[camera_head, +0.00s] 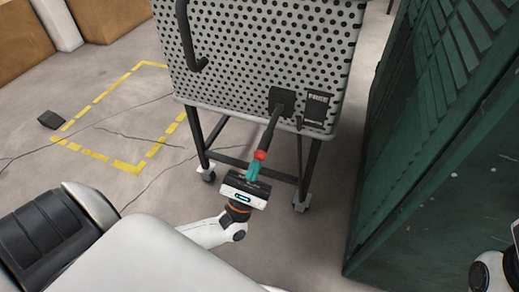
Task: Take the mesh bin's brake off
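The mesh bin (235,45) is a grey perforated box on black legs with casters, at the upper middle. Its brake lever (271,130) is a dark rod with a red end, running down and toward me from a black mount (282,101) on the bin's front. A black plate (317,108) beside the mount reads FREE at its top; its lower word is too small to read. My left gripper (257,163) is at the lever's red end. Its teal fingers are close together and look shut on it. My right gripper's fingers are out of view.
A green slatted structure (440,130) stands close on the right. A black bent handle (187,45) is on the bin's left. Cardboard boxes (22,40) stand at the upper left.

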